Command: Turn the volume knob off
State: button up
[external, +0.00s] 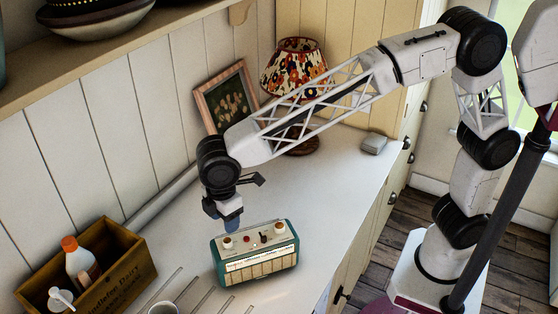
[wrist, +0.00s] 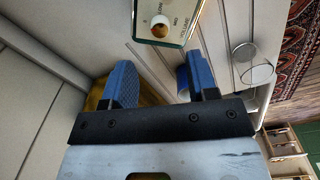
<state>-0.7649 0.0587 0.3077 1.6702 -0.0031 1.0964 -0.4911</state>
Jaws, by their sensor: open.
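A teal and cream radio (external: 255,268) stands upright on the white counter. Its top panel has a pale knob at the left end (external: 227,242), another at the right end (external: 279,226), a red button and a dark lever between them. In the wrist view, one end of the radio (wrist: 187,12) shows at the top edge, with a round white and brown knob (wrist: 160,27) beside volume lettering. My gripper (external: 232,224) is just above and behind the radio's left end. In the wrist view its blue fingers (wrist: 163,80) are apart with nothing between them, short of the knob.
A wooden crate (external: 128,285) with bottles stands left of the radio. A lamp (external: 297,70) and picture frame (external: 226,97) stand behind. The counter right of the radio is clear.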

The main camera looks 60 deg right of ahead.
aim_at(227, 240)
jog(key=shift+w+m+g, duration=0.3)
jog(key=shift+m, duration=0.7)
jog(key=shift+f, duration=0.1)
jog(key=shift+s+f, duration=0.2)
jog(key=shift+f, duration=3.6)
jog(key=c, duration=0.9)
jog(key=shift+m, duration=0.4)
jog(key=o, duration=0.9)
